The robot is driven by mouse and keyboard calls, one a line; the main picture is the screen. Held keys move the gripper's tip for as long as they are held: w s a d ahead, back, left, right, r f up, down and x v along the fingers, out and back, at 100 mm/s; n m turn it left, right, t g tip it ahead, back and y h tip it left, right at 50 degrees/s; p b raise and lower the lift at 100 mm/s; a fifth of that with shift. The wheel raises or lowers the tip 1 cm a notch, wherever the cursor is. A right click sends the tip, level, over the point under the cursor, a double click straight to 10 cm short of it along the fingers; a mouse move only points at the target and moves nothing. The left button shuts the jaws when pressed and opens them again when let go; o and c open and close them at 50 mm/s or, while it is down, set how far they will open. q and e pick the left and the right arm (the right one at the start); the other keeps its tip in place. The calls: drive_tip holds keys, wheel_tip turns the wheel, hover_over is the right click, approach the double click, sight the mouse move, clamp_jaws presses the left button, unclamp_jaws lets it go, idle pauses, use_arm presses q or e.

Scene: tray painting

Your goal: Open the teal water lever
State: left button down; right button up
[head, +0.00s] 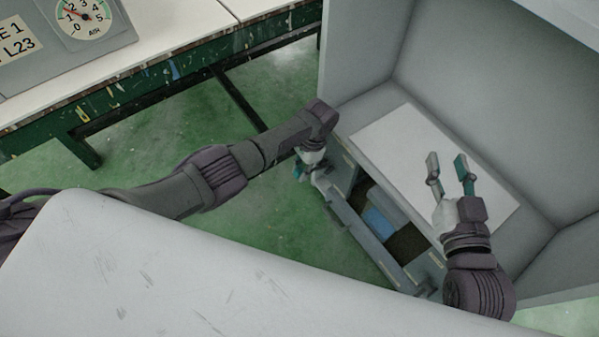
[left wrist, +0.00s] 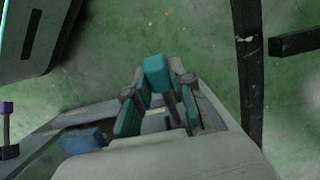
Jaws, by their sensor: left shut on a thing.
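The teal lever (left wrist: 157,74) shows in the left wrist view as a teal block between the fingertips of my left gripper (left wrist: 158,88). The fingers are shut on it from both sides. In the head view my left gripper (head: 300,171) is low at the near left corner of the grey cabinet, partly hidden by my forearm; the lever cannot be told apart from the fingers there. My right gripper (head: 447,163) is open and empty above the white sheet in the booth.
The grey booth (head: 430,60) has a white sheet (head: 390,150) on its floor. Below its front edge is an open compartment with a blue item (head: 379,222). A purple-topped lever (left wrist: 6,122) stands at the left wrist view's left edge. A bench with a gauge (head: 84,16) is at upper left.

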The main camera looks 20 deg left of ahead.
use_arm(q)
drive_tip(key=shift+w+d+r, duration=0.1)
idle(0.4)
drive_tip(key=c, duration=1)
unclamp_jaws()
drive_tip(key=v, duration=1.2)
